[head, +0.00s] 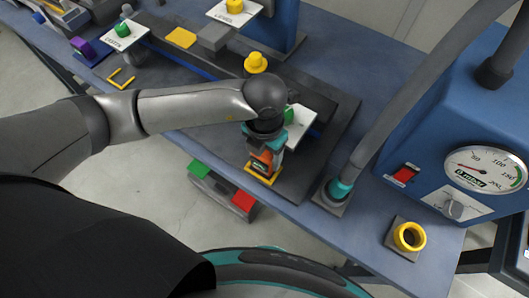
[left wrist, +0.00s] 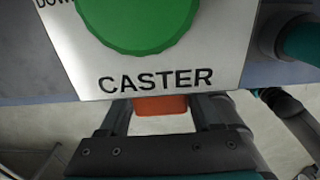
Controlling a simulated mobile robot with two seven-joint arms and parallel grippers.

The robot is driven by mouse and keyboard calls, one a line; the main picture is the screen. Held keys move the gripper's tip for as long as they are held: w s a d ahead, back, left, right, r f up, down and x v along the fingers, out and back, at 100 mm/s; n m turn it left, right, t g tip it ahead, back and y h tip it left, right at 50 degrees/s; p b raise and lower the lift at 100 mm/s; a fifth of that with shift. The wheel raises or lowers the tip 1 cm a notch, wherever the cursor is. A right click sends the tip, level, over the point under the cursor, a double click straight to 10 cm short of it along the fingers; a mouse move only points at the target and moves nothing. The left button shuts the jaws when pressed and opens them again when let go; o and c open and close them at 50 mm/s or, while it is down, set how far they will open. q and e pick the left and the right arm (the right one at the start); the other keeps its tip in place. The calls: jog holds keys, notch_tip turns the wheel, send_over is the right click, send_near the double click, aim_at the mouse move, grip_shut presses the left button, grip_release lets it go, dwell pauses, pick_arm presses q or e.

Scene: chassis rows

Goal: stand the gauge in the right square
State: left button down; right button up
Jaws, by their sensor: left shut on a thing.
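My left gripper (head: 263,160) points down at the front edge of the table and is shut on an orange block, which I take to be the gauge (head: 261,163). Its orange end also shows between the fingers in the left wrist view (left wrist: 160,105). The right yellow square (head: 263,178) is an outline directly under the gauge. The fingers hide part of both, and I cannot tell whether the gauge touches the surface. The left yellow square (head: 121,78) lies empty at the far left. My right gripper is not in view.
The CASTER plate with a green knob (left wrist: 155,60) is close beside my left gripper. A yellow knob (head: 256,63) stands behind the wrist. A hose with a teal end (head: 340,188) and a blue machine with a dial (head: 485,169) stand to the right. A yellow ring (head: 409,236) is at front right.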

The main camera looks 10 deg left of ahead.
pick_arm(q)
jog(key=shift+f, duration=0.15)
grip_release()
dwell(0.4)
notch_tip(320, 180, up, 15)
jog(key=p, duration=0.1)
jog(key=shift+p, duration=0.4)
dwell(0.3)
